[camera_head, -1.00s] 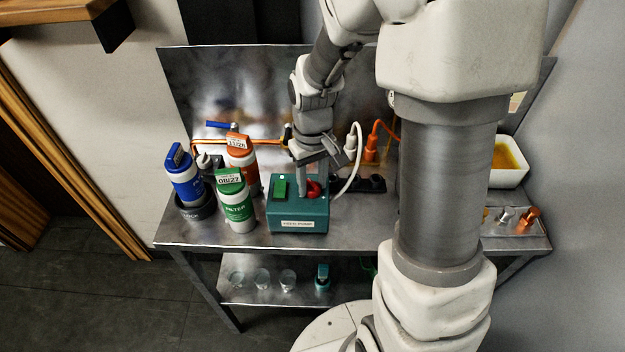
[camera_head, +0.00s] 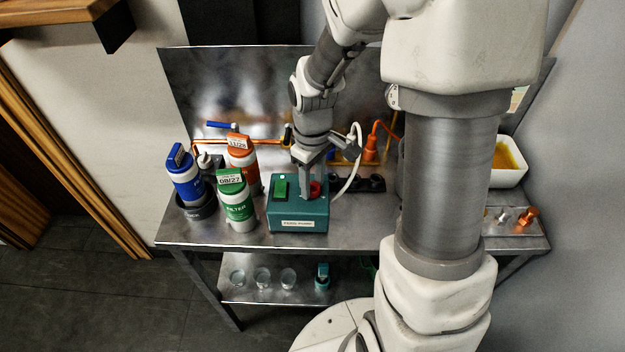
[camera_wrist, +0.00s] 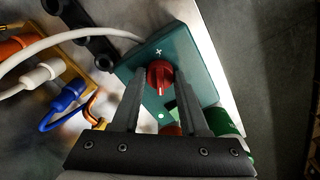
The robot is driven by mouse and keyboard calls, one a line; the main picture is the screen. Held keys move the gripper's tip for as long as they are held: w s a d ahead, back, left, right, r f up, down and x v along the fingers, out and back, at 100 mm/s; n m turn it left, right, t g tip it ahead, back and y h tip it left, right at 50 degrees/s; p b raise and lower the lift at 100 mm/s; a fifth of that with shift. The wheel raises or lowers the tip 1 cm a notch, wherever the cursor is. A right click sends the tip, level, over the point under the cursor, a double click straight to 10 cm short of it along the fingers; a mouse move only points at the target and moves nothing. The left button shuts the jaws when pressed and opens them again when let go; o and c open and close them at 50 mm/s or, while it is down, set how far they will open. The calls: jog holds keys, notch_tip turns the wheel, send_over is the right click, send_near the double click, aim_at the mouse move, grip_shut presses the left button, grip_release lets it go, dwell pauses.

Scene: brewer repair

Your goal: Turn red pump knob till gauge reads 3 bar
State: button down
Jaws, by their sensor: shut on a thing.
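The teal pump box (camera_head: 297,217) stands on the metal bench, with a front label that seems to read "FEED PUMP". Its red knob (camera_head: 316,188) sits on the top, right of a green block (camera_head: 280,188). In the wrist view the red knob (camera_wrist: 160,77) shows a pale pointer line, with a plus mark beside it on the teal face. My gripper (camera_head: 308,190) points down at the knob. In the wrist view my gripper (camera_wrist: 160,84) has one finger on each side of the knob and is shut on it. I cannot make out a gauge or its reading.
Blue (camera_head: 186,178), green (camera_head: 236,205) and orange (camera_head: 242,158) labelled bottles stand close left of the pump. A white cable (camera_head: 356,160) and an orange plug (camera_head: 370,148) are behind right. A white tray (camera_head: 522,178) of amber liquid is far right. Small cups stand on the lower shelf.

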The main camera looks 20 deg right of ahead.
aim_at(313, 184)
jog(key=shift+c, duration=2.2)
grip_release()
notch_tip(313, 184, up, 18)
jog(key=p, duration=0.2)
jog(key=shift+f, duration=0.25)
jog(key=shift+s, duration=0.1)
jog(key=s+r+m+t, duration=0.2)
jog(key=s+m, duration=0.1)
jog(key=s, duration=0.4)
jog(key=s+r+m+t, duration=0.2)
jog(key=s+m+t, duration=0.1)
jog(key=s, duration=0.4)
jog(key=shift+r+m+t, duration=0.3)
jog(key=shift+r+m, duration=0.05)
jog(key=shift+m, duration=0.15)
jog(key=shift+s, duration=0.1)
